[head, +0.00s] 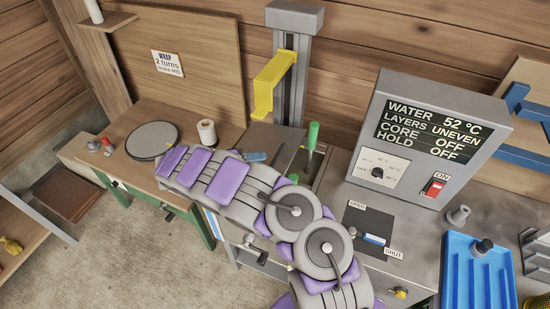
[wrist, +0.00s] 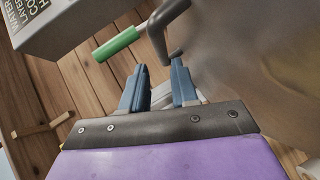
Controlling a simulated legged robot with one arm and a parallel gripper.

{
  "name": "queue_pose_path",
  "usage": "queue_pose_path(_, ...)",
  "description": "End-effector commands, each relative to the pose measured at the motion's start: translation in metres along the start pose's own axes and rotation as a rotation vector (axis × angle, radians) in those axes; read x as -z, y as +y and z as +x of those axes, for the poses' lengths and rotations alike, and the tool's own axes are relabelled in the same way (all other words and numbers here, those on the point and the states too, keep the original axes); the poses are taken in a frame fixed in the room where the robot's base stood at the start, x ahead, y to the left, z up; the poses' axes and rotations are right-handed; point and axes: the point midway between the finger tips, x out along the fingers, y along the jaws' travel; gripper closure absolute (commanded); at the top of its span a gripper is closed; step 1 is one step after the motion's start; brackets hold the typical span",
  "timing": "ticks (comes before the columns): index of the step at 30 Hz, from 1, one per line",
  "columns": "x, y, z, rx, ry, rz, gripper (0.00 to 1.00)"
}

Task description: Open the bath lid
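The bath is set in the metal bench, with a flat grey plate (head: 268,137) that looks like its lid. A green grip (head: 313,135) stands upright beside it at a dark recess; in the wrist view the green grip (wrist: 118,43) joins a bent grey rod (wrist: 158,35). My gripper (wrist: 159,72) has two blue fingers apart, with nothing seen between them. The rod and grip lie beyond the fingertips, apart from them in the picture. In the head view my arm hides most of the gripper and part of the bath; a blue fingertip seems to show by the plate.
A control box (head: 440,135) reads WATER 52 °C, CORE OFF, HOLD OFF. A panel (head: 368,228) labelled OPEN and SHUT has a blue-and-white slider. A yellow bracket (head: 270,85) sits on a post behind. A blue tray (head: 478,275) is at right; a round plate (head: 152,141) at left.

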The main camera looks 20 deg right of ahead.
Motion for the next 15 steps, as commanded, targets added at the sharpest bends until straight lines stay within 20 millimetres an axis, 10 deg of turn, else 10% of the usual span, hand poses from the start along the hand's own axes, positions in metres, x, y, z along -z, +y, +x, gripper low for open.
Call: queue_pose_path(15, 0.000, 0.000, 0.072, 0.000, 0.001, -0.001, 0.71)
